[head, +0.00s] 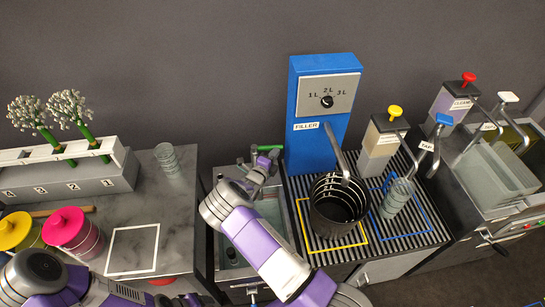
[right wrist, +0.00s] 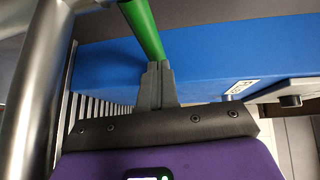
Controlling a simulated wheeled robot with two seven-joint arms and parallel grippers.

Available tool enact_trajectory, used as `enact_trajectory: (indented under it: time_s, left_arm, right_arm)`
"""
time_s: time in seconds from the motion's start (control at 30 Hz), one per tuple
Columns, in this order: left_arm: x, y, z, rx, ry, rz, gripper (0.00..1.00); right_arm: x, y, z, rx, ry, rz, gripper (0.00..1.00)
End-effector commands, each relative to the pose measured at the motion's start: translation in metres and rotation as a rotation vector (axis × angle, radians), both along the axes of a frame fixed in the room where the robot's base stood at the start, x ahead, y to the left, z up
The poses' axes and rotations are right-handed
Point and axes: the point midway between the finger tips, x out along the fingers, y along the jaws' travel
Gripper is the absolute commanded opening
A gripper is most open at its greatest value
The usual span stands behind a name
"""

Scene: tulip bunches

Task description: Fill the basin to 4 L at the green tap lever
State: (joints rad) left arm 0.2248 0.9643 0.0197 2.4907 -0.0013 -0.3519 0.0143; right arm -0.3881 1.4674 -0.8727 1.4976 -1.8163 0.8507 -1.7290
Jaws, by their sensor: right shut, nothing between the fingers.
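The green tap lever (head: 268,148) sticks out beside the blue filler, above a grey sink basin (head: 226,246). The right wrist view shows the green lever (right wrist: 143,28) just beyond my shut fingertips. My right gripper (head: 262,164) is at the lever, with nothing between its fingers; its tips (right wrist: 158,66) look to meet the lever's lower end. My right arm hides much of the basin, and I cannot read its water level. My left arm enters at the lower left; its gripper end (head: 190,300) is partly cut off at the bottom edge, its jaws unclear.
The blue filler (head: 318,70) stands behind a dark pot (head: 338,222) on a slatted grate, with a clear glass (head: 397,196) beside it. A yellow-topped dispenser (head: 384,146) stands behind. Pink (head: 65,224) and yellow-lidded jars stand left; a white-outlined counter patch (head: 132,250) is clear.

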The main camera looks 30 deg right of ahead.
Motion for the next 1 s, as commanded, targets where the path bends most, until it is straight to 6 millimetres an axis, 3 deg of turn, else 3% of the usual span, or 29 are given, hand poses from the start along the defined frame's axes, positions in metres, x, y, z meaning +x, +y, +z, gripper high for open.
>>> enact_trajectory:
  time_s: [0.77,1.0]
  left_arm:
    - [0.000,0.000,0.000,0.000,0.000,0.000,0.65]
    - [0.000,0.000,0.007,0.000,0.000,0.000,0.65]
  right_arm:
    - [0.004,-0.006,0.000,0.001,0.001,0.000,0.00]
    - [-0.009,0.016,0.005,0.000,0.002,0.002,0.00]
